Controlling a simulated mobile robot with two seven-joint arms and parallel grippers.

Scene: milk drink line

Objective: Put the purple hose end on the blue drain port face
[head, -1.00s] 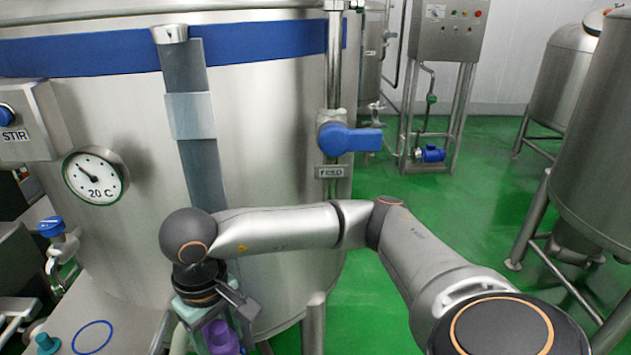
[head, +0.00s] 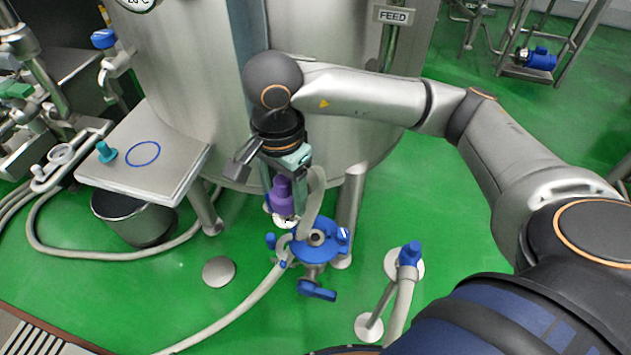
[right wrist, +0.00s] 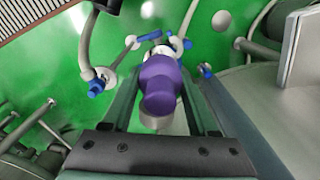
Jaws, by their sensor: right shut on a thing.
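My right gripper (head: 283,190) points down in front of the tank. It is shut on the purple hose end (head: 282,196), which also shows between the fingers in the right wrist view (right wrist: 160,84). A pale hose (head: 314,200) hangs beside it. The blue drain port (head: 318,247) is low near the floor, just below and right of the hose end in the head view. Its round opening faces up, with blue clamps around it. The hose end appears apart from it. In the right wrist view the hose end hides much of the port. My left gripper is not in view.
A blue-handled valve (head: 409,254) on a pipe stands right of the port. A steel side table (head: 150,178) with a blue ring and teal knob is at left, above a bucket (head: 135,222). Steel tank legs stand close behind the port.

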